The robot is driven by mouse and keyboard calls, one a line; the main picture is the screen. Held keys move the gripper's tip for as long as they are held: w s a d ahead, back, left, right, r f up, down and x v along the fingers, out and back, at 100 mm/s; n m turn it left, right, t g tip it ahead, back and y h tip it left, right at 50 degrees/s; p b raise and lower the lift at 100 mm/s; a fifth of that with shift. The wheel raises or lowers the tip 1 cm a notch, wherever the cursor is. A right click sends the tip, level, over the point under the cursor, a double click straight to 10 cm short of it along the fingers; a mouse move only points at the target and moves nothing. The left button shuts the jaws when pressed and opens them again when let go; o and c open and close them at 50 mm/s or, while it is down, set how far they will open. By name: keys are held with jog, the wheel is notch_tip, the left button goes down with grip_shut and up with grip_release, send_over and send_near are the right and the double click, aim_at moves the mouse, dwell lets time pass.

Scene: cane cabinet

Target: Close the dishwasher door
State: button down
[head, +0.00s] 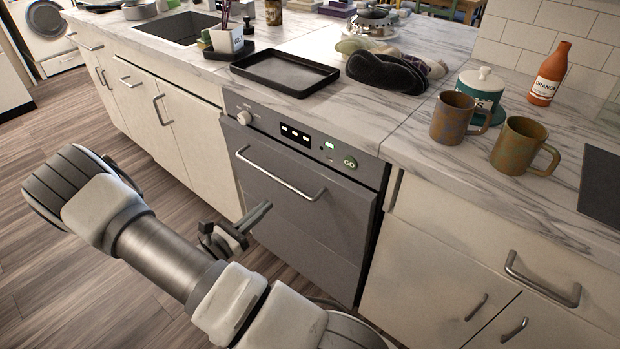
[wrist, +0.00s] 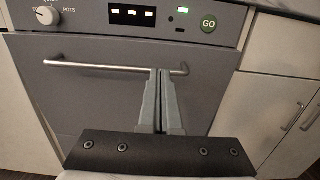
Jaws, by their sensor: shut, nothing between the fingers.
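The dishwasher is built in under the marble counter. Its grey door (head: 297,220) stands upright and looks flush, or nearly so, below the control panel (head: 300,140); I cannot tell if a small gap is left. The door also fills the wrist view (wrist: 105,105), with its bar handle (wrist: 110,68) near the top. My gripper (head: 268,206) is in front of the door, below the handle in the head view. In the wrist view my gripper (wrist: 161,72) has its fingers together and empty, with the tips overlapping the right part of the handle. Contact cannot be told.
White cabinets stand left (head: 165,120) and right (head: 440,270) of the dishwasher, the right one with protruding handles (head: 541,281). Mugs (head: 522,146), a black tray (head: 285,73) and other items sit on the counter. The wooden floor (head: 60,240) at left is clear.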

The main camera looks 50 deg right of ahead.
aim_at(307, 168)
jog(key=d, duration=0.4)
jog(key=d+r+b, duration=0.1)
jog(key=d, duration=0.4)
jog(key=w+d+b, duration=0.1)
jog(key=d, duration=0.3)
jog(key=shift+d+r, duration=0.15)
jog(key=shift+d, duration=0.25)
